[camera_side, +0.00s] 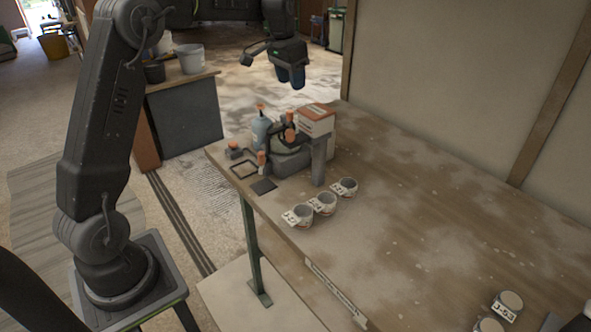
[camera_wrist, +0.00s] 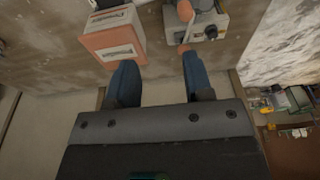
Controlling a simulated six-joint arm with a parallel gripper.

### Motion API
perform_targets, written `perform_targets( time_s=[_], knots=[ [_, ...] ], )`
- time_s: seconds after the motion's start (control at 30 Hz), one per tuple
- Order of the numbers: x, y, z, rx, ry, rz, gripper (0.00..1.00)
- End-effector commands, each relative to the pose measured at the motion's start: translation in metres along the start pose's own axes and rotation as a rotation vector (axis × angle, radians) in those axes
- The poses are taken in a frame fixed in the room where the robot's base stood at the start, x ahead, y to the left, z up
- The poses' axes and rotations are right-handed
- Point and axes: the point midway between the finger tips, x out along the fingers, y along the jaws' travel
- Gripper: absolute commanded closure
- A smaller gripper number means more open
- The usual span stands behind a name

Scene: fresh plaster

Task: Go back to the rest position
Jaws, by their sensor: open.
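My gripper (camera_side: 291,80) hangs high above the far left end of the work table (camera_side: 430,210), with its fingers pointing down. In the wrist view my gripper (camera_wrist: 160,84) has its two blue fingers apart with nothing between them. The box (camera_wrist: 113,40) and part of the machine (camera_wrist: 207,22) also show beyond my fingertips in the wrist view. My gripper touches neither.
Three labelled cups stand in a row in front of the machine, one being the middle cup (camera_side: 323,203). More cups (camera_side: 508,304) stand at the lower right. A black square (camera_side: 263,187) lies near the table edge. A wall (camera_side: 470,80) rises behind; the table's middle is clear.

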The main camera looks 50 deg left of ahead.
Motion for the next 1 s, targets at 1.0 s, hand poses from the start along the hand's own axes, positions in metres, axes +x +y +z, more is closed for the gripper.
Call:
perform_targets(
  time_s=[1.0],
  knots=[
    [-0.056,0.193,0.297,-0.003,0.307,0.016,0.53]
  ],
)
